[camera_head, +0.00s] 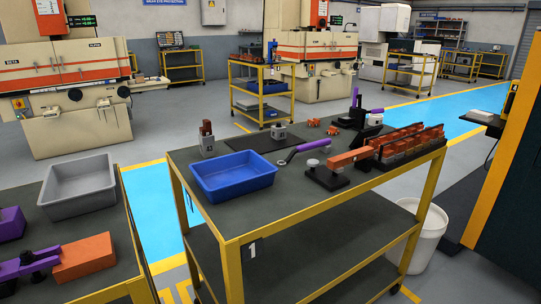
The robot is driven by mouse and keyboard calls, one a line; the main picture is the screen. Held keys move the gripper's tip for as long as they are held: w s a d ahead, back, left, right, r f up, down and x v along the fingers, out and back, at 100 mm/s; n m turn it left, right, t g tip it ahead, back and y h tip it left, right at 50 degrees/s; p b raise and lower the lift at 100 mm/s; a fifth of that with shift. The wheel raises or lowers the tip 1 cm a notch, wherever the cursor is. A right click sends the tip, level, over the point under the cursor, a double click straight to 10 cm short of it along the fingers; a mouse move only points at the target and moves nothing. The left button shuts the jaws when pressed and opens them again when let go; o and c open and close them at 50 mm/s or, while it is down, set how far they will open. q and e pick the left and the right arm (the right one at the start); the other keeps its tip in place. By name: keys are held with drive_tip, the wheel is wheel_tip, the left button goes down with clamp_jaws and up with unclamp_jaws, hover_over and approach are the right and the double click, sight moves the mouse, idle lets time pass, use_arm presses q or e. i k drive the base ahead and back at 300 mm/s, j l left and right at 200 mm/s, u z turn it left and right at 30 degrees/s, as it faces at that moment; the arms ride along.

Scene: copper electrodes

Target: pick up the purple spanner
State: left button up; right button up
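The purple spanner (311,146) lies on the dark top of the yellow-framed cart (225,222), near the middle. Its purple handle points to the right and slightly back. Its grey head (288,157) points left, towards the blue bin (232,175). Nothing is seen holding it or covering it. Neither of my grippers is in view.
Right of the spanner stand a black fixture with an orange block (347,158) and a row of copper-coloured electrodes (408,145). Behind it are a dark mat (255,143) and small orange parts (313,122). Another cart at left holds a grey bin (78,184) and an orange block (86,257).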

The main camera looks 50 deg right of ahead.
sight(302, 148)
drive_tip(key=z, duration=1.75)
